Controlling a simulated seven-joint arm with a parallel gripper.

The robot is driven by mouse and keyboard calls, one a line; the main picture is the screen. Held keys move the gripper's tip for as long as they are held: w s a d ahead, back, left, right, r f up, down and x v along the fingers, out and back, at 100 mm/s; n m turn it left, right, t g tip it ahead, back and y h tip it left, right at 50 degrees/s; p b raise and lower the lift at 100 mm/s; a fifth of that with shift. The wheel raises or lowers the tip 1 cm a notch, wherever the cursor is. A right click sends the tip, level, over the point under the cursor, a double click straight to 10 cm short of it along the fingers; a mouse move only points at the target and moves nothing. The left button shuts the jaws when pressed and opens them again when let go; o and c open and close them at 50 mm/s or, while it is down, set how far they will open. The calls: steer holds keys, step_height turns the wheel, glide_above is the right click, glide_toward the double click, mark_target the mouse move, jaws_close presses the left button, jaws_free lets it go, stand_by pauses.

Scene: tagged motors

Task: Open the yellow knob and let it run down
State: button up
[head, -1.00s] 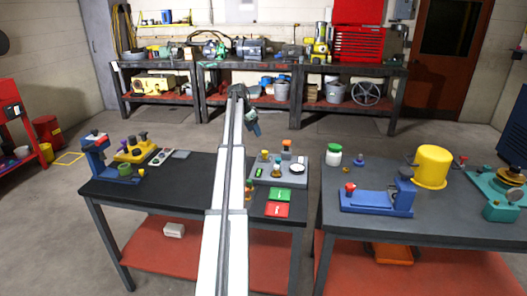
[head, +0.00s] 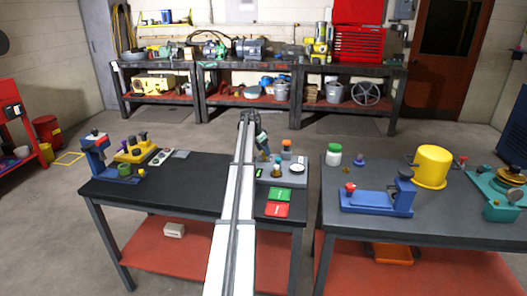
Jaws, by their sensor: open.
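A grey unit (head: 292,179) sits at the right end of the left table. It carries a small yellowish knob on a post (head: 277,163), an orange-topped part (head: 287,145) and a white round dial (head: 297,168). Which small part is the yellow knob is hard to tell at this size. My gripper (head: 265,156) is open and points down over the back left of the unit, close to the small posts. My arm and gripper hide the unit's left side. Whether the gripper touches a knob cannot be seen.
A green pad (head: 279,194) and a red pad (head: 276,210) lie in front of the unit. A yellow device (head: 135,150) and a blue stand (head: 97,158) are at the left. The right table holds a yellow bucket (head: 433,167) and a blue fixture (head: 375,201). The left table's middle is bare.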

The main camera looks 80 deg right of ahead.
steer(key=shift+s+d+f, duration=0.1)
steer(key=shift+f, duration=0.3)
steer(key=shift+c, duration=0.4)
steer(key=c, duration=0.9)
steer(key=shift+c, duration=0.2)
